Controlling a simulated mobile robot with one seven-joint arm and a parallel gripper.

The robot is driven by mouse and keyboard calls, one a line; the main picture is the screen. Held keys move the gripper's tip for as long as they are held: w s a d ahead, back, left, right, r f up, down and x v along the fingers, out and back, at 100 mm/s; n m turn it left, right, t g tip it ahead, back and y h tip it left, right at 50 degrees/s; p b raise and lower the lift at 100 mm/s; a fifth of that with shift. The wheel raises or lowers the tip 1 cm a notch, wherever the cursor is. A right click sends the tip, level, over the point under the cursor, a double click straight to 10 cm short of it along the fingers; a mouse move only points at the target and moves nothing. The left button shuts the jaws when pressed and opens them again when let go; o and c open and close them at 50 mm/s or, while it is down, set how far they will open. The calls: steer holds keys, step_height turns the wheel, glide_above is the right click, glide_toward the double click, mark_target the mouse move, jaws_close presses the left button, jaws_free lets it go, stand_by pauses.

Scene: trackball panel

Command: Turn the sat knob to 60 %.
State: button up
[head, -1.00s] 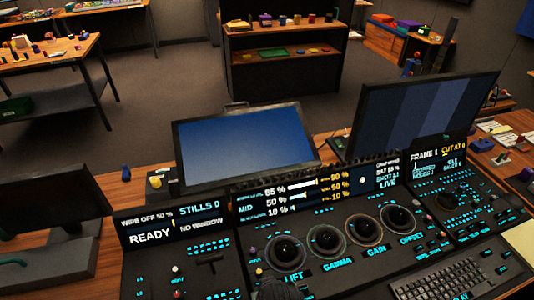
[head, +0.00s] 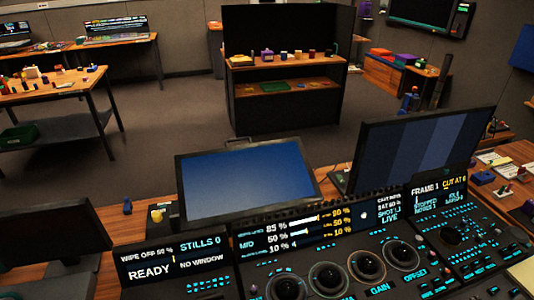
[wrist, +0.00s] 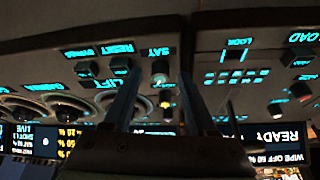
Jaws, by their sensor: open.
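The sat knob (wrist: 160,68) is a small pale-topped knob next to the SAT label in the wrist view, where the lettering is upside down. My gripper (wrist: 159,82) is open, with one finger to each side of the knob in the picture. I cannot tell whether either finger touches it. The panel screen (head: 300,230) in the head view has a small SAT line (head: 388,205), too small to read surely. My gripper is out of the head view.
A blue monitor (head: 245,180) and a striped monitor (head: 425,150) stand behind the panel. Another screen (wrist: 275,140) shows READY.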

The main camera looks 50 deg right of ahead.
steer(key=shift+r, duration=0.1)
steer(key=v, duration=1.2)
steer(key=shift+s+a+r+p, duration=0.15)
steer(key=shift+a+r+p, duration=0.05)
steer(key=shift+r+p, duration=0.15)
